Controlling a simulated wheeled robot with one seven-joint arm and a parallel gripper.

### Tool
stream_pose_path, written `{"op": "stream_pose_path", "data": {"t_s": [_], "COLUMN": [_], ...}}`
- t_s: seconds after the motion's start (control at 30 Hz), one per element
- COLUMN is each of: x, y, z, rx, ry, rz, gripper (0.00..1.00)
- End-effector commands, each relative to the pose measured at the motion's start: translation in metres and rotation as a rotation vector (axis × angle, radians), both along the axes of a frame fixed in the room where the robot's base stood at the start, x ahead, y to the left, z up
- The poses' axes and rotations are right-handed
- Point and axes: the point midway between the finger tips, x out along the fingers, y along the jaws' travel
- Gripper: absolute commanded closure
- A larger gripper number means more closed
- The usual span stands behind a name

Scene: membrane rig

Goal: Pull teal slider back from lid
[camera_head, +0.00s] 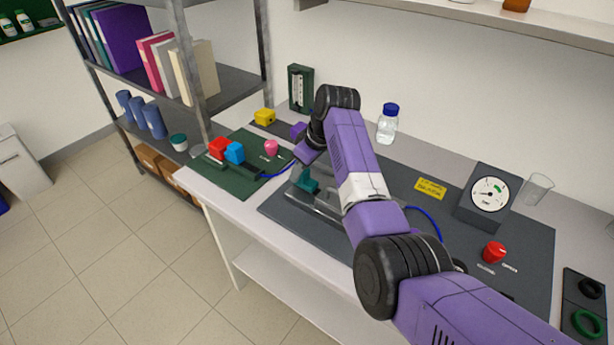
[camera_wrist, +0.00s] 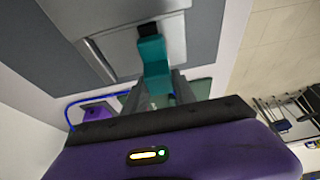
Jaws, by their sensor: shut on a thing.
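The teal slider (camera_head: 306,181) sits at the left end of the grey metal lid assembly (camera_head: 328,204) on the dark mat. In the head view my purple arm hides part of the lid. Whether the slider still overlaps the lid is hard to tell.
A green board (camera_head: 238,182) with a red block (camera_head: 219,148), a blue block (camera_head: 235,153) and a pink knob (camera_head: 271,147) lies to the left. A round gauge (camera_head: 489,194), a red knob (camera_head: 493,252) and a blue-capped bottle (camera_head: 387,126) are to the right.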

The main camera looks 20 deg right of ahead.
Motion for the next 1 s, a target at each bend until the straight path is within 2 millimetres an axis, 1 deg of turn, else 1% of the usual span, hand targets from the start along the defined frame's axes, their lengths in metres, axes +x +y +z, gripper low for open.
{"op": "stream_pose_path", "data": {"t_s": [0.3, 0.33, 0.43, 0.77, 0.87, 1.0], "x": [0.004, 0.004, 0.004, 0.003, 0.001, -0.005], "y": [0.004, 0.004, 0.003, 0.002, 0.000, -0.004], "z": [0.001, 0.001, 0.001, 0.001, 0.007, 0.025], "rx": [0.002, 0.002, 0.002, 0.001, 0.001, 0.001], "ry": [-0.006, -0.007, -0.006, -0.004, -0.006, -0.007], "rz": [0.000, 0.000, 0.000, -0.001, -0.001, -0.002], "gripper": [1.00, 0.66, 0.46, 0.45, 0.45, 0.45]}}
